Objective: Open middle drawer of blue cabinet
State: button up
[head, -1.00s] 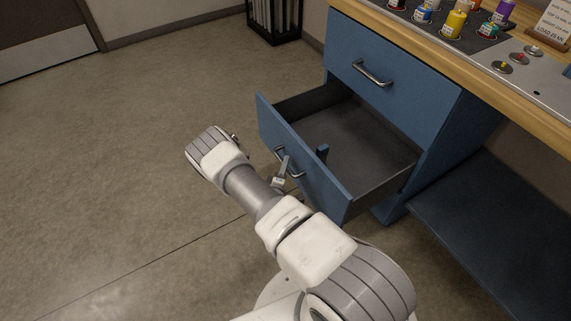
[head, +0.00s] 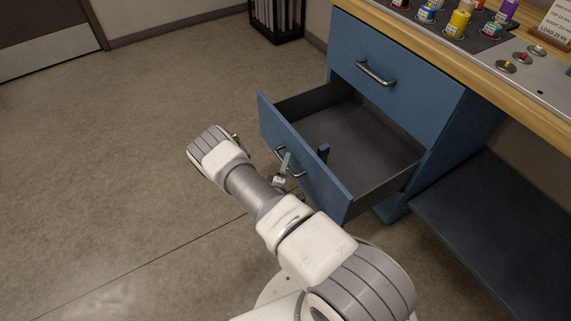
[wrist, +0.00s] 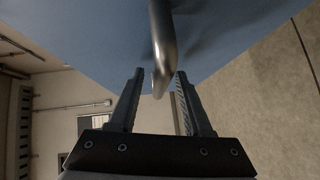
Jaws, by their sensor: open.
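The blue cabinet (head: 398,100) stands at the right in the head view. Its drawer (head: 355,150) below the top one is pulled well out, and its dark inside looks empty. The drawer front carries a metal bar handle (head: 297,173). My gripper is at this handle, partly hidden behind my arm in the head view. In the wrist view, my gripper (wrist: 160,75) is open, with one finger on each side of the handle (wrist: 161,40). A gap shows between the fingers and the bar; contact cannot be told.
The top drawer (head: 400,75) is shut, with its own handle (head: 376,73). The wooden worktop (head: 520,100) holds several small bottles. A small dark upright piece (head: 323,153) shows at the drawer front's top edge. A blue lower shelf (head: 500,235) is at right. Floor at left is clear.

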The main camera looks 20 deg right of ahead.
jog(key=p+v, duration=0.4)
jog(key=v, duration=1.3)
jog(key=shift+a, duration=0.2)
jog(key=shift+s, duration=0.1)
